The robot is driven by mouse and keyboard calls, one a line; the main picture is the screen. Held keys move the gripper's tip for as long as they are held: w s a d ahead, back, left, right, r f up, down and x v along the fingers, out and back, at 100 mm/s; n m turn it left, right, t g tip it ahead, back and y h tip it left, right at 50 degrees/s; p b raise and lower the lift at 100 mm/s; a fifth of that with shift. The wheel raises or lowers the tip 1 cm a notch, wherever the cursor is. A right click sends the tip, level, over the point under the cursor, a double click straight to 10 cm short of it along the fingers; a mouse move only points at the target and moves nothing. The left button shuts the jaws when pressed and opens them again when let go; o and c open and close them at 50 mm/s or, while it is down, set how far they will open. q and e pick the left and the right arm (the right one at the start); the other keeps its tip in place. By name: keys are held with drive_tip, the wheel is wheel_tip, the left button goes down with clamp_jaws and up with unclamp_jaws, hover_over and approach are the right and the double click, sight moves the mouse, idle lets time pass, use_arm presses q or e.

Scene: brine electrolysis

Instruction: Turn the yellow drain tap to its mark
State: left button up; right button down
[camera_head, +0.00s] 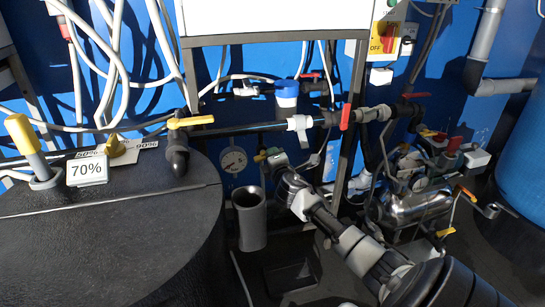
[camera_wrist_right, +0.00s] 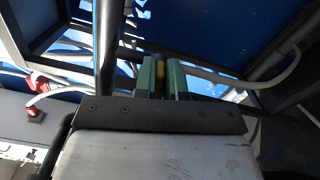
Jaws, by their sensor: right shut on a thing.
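My right gripper (camera_head: 275,160) reaches in low behind the frame, beside the pressure gauge; its tips are small and partly hidden in the head view. In the right wrist view my right gripper (camera_wrist_right: 162,76) has its two green fingers close together, with a narrow dull yellow piece (camera_wrist_right: 160,68) between them. This looks like the handle of the yellow drain tap; its mark and its angle cannot be made out. Another yellow tap handle (camera_head: 190,121) sits on the black elbow pipe above the dark tank, away from the gripper. My left gripper is not in view.
A grey open cylinder (camera_head: 250,218) stands left of my arm. A pressure gauge (camera_head: 233,160), pipes and metal posts crowd the gripper. A steel vessel (camera_head: 415,207) is at right.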

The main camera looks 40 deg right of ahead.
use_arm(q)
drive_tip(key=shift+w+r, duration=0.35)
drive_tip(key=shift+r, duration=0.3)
use_arm(e)
drive_tip(key=shift+f+m, duration=0.35)
drive_tip(key=shift+m, duration=0.95)
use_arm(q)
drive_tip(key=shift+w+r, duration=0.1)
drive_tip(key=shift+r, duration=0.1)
use_arm(e)
drive_tip(key=c, duration=1.2)
unclamp_jaws()
drive_tip(key=shift+d, duration=0.1)
drive_tip(key=shift+s, duration=0.15)
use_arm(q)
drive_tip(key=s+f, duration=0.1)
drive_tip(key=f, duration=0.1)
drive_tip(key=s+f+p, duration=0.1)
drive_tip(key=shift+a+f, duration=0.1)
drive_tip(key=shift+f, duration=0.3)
use_arm(e)
drive_tip(key=v, duration=1)
drive_tip(key=shift+s+a, duration=0.2)
drive_tip(key=shift+s, duration=0.1)
